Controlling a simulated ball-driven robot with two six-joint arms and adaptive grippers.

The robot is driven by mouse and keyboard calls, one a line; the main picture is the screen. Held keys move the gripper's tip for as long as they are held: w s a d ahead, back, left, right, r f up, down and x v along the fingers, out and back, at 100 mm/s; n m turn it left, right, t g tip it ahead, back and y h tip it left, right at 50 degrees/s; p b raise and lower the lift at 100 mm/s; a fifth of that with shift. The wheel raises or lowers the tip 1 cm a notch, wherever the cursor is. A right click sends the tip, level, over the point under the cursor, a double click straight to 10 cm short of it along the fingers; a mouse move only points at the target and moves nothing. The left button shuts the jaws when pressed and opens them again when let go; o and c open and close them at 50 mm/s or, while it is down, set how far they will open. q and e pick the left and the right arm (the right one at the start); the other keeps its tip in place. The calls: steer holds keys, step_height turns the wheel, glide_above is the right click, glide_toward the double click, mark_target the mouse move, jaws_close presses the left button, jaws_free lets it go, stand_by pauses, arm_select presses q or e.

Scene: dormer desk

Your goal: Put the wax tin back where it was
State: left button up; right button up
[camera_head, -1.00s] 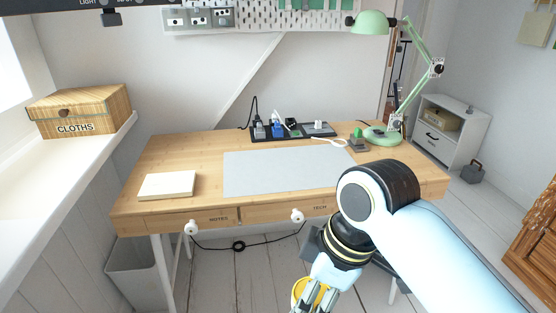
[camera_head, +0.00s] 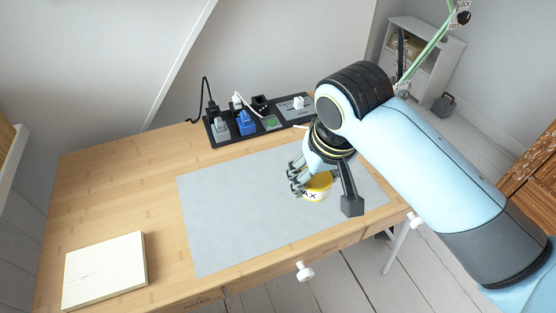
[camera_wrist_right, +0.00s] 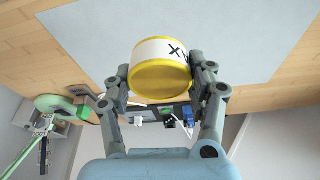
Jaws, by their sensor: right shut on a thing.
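The wax tin (camera_head: 318,187) is a round yellow and white tin with dark letters. My right gripper (camera_head: 299,180) is shut on it, over the right part of the grey desk mat (camera_head: 235,215). In the right wrist view the tin (camera_wrist_right: 160,72) sits between the two fingers of the gripper (camera_wrist_right: 160,80), with mat behind it. I cannot tell whether the tin touches the mat. My arm hides part of the desk behind it. My left gripper is not in view.
A black power strip tray with several plugs and a blue adapter (camera_head: 246,124) stands at the back of the desk (camera_head: 130,190). A cream notepad (camera_head: 105,270) lies at front left. The mat's left and middle are clear.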

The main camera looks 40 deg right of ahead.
steer(key=m, duration=0.1)
steer(key=d+r+m, duration=0.1)
steer(key=d+r+m+h+p, duration=0.1)
steer(key=shift+w+d+m, duration=0.15)
steer(key=shift+w+m, duration=0.1)
steer(key=shift+m, duration=0.15)
steer(key=shift+d+m+g, duration=0.2)
steer(key=shift+m+g, duration=0.1)
steer(key=shift+m, duration=0.2)
steer(key=shift+w+a+f, duration=0.1)
steer(key=shift+w+f, duration=0.1)
steer(key=shift+w, duration=0.05)
glide_above(269, 190)
steer(key=f, duration=0.4)
steer(key=f+b, duration=0.1)
steer(key=f, duration=0.1)
steer(key=shift+s+a+f, duration=0.3)
steer(key=shift+a, duration=0.05)
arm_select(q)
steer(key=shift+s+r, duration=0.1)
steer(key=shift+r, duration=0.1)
arm_select(e)
steer(key=shift+f, duration=2)
steer(key=shift+f, duration=0.1)
steer(key=o, duration=1.3)
